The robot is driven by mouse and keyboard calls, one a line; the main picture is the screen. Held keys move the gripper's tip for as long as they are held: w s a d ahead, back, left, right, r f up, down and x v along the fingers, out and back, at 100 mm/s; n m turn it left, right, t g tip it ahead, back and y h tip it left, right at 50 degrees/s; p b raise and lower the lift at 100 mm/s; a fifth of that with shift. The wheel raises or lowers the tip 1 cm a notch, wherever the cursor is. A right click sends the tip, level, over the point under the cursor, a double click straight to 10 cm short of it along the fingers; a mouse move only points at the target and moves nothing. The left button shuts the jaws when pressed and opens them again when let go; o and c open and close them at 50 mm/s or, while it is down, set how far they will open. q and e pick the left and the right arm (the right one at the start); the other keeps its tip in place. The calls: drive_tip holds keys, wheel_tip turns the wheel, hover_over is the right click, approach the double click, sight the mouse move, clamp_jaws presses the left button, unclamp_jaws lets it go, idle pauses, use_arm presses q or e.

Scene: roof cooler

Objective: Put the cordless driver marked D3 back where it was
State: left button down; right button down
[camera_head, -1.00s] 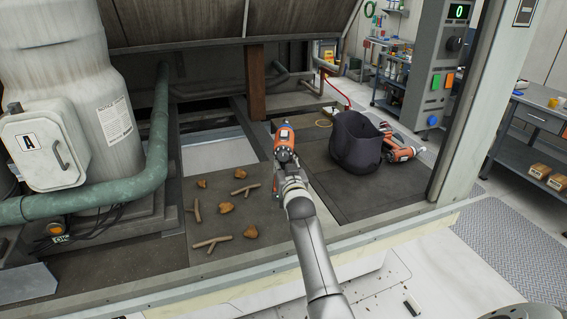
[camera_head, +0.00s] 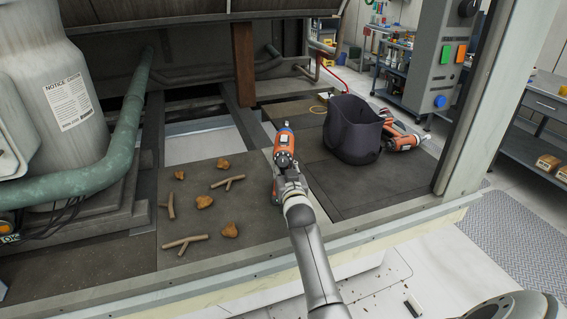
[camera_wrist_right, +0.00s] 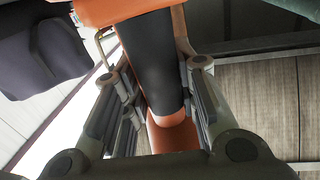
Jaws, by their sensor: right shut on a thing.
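My right gripper (camera_head: 287,182) is shut on an orange and black cordless driver (camera_head: 285,152). It holds the driver over the dark deck, left of the dark bag-like bucket (camera_head: 352,130). In the right wrist view the gripper's fingers (camera_wrist_right: 155,80) close on both sides of the driver's black grip (camera_wrist_right: 150,60). No marking is readable on the held driver. A second orange tool (camera_head: 402,141) lies right of the bucket and is partly hidden by it. My left gripper is out of view.
Twigs (camera_head: 228,183) and brown lumps (camera_head: 230,230) lie on the deck left of the gripper. Behind them is a rectangular opening (camera_head: 200,145). A green pipe (camera_head: 120,160) runs at the left. A post (camera_head: 470,110) stands right. Deck before the bucket is clear.

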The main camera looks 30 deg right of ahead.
drive_tip(key=shift+r, duration=0.3)
drive_tip(key=c, duration=1.5)
unclamp_jaws()
drive_tip(key=shift+a+f, duration=0.1)
drive_tip(key=shift+f, duration=0.2)
drive_tip(key=shift+c, duration=0.2)
drive_tip(key=o, duration=0.4)
drive_tip(key=shift+s+a+r, duration=0.1)
drive_tip(key=shift+s, duration=0.05)
drive_tip(key=b+v, duration=0.1)
drive_tip(key=v, duration=1.1)
